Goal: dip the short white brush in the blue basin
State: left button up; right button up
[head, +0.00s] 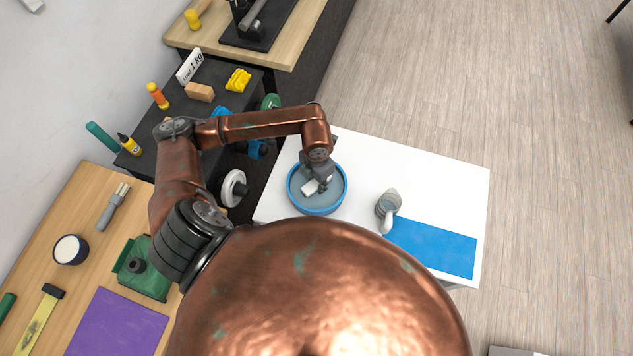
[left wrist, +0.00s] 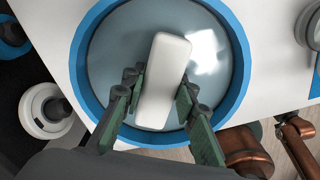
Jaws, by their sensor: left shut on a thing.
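The blue basin (head: 318,212) stands on a white table (head: 440,180) and holds a grey, shiny liquid surface. It also fills most of the left wrist view (left wrist: 78,65). My left gripper (head: 318,180) is over the basin, inside its rim as seen from above. Its fingers (left wrist: 158,95) are shut on the short white brush (left wrist: 165,75), a white rounded block. In the head view the brush (head: 309,187) shows beside the fingers. Its underside is hidden, so I cannot tell whether it touches the liquid.
A dark shelf (head: 195,110) with small items lies to the left. A wooden bench (head: 65,215) holds a paintbrush (head: 113,206) and a purple mat (head: 118,322). The table's far right is clear.

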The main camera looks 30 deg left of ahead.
pick_arm(q)
jog(key=shift+r+p, duration=1.45)
jog(key=shift+r, duration=1.15)
jog(key=shift+r, duration=0.1)
jog(key=shift+r+p, duration=1.45)
jog(key=shift+r, duration=1)
